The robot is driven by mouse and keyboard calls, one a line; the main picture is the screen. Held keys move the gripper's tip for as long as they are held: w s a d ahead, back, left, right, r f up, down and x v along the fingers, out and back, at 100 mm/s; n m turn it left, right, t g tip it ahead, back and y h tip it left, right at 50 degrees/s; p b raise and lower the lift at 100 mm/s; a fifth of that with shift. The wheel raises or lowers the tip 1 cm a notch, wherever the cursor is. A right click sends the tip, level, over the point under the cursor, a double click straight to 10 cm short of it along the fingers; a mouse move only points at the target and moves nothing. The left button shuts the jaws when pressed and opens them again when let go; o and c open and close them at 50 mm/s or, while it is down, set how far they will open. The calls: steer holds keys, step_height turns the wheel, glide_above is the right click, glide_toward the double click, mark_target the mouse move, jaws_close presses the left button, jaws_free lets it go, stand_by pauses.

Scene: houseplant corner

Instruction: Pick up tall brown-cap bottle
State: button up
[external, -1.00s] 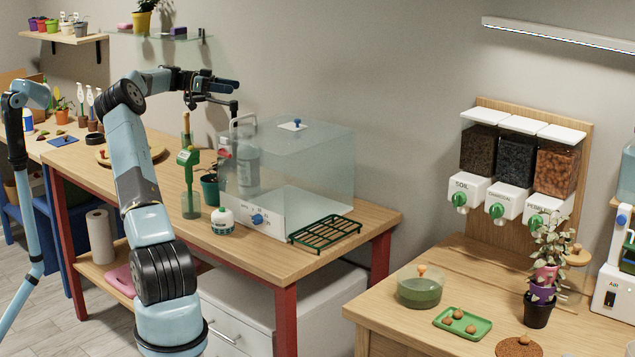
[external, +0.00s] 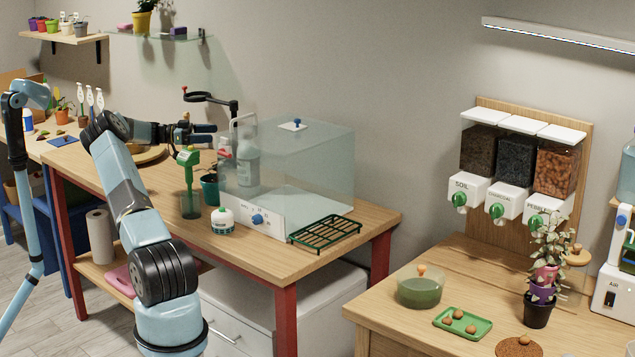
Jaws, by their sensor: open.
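My gripper (external: 208,133) is open and points right, above the back of the wooden workbench and left of the clear glass box. A slim brown tip (external: 187,116) shows just above my gripper, probably the top of the tall brown-cap bottle. The rest of that bottle is hidden behind my gripper and the green-headed sprayer (external: 189,160). I cannot tell whether the fingers are beside or around the bottle. Nothing is visibly held.
The glass box (external: 310,165) stands right of my gripper, with a pale bottle (external: 247,160) showing there. A dark ring on a stand (external: 210,98) rises just above my gripper.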

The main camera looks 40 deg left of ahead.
step_height(320, 180, down, 7)
steer(key=x, duration=1.3)
steer(key=shift+d, duration=0.5)
steer(key=shift+f, duration=0.1)
steer(key=c, duration=1.2)
